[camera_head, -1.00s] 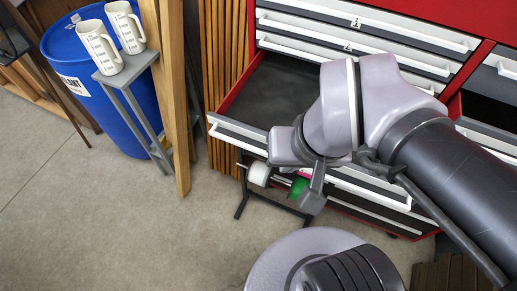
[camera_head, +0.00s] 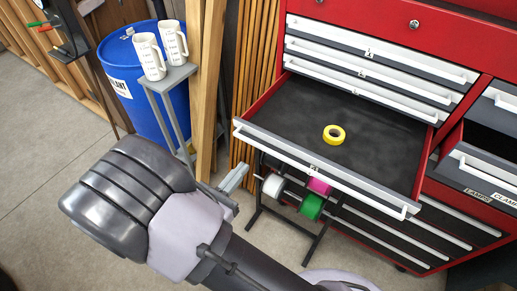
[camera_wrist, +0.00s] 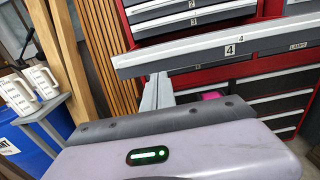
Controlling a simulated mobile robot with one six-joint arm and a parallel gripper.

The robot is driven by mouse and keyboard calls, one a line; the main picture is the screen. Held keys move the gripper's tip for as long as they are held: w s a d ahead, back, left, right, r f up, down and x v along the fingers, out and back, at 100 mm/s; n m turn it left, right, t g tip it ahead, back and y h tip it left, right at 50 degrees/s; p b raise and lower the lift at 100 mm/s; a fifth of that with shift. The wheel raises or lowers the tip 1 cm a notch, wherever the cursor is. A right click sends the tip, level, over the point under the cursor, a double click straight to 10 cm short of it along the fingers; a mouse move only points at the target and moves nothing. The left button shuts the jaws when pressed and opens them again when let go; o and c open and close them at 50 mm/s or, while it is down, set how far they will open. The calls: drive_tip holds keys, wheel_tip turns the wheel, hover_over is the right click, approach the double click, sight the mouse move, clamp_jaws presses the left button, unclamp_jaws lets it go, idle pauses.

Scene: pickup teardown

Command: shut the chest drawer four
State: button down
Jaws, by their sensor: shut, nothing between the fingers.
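Chest drawer four (camera_head: 285,152) is pulled well out of the red tool chest, with its white handle along the front edge. A yellow tape roll (camera_head: 334,134) lies on its dark floor. In the wrist view the drawer front (camera_wrist: 190,57) shows the label "4" and crosses the upper right. My gripper (camera_head: 236,176) is shut and empty, in front of and below the left end of the drawer front in the head view. Its grey fingers also show in the wrist view (camera_wrist: 157,90), near the left part of the front; I cannot tell if they touch.
The closed drawers (camera_head: 365,72) sit above. An open drawer (camera_head: 482,165) is at right. A rack with white, pink and green rolls (camera_head: 311,206) stands below drawer four. A wooden post (camera_head: 208,80), a small stand with two mugs (camera_head: 167,78) and a blue barrel (camera_head: 122,75) are left.

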sight(265, 142)
drive_tip(key=b+x, duration=0.2)
drive_tip(key=x, duration=0.7)
drive_tip(key=shift+s, duration=0.1)
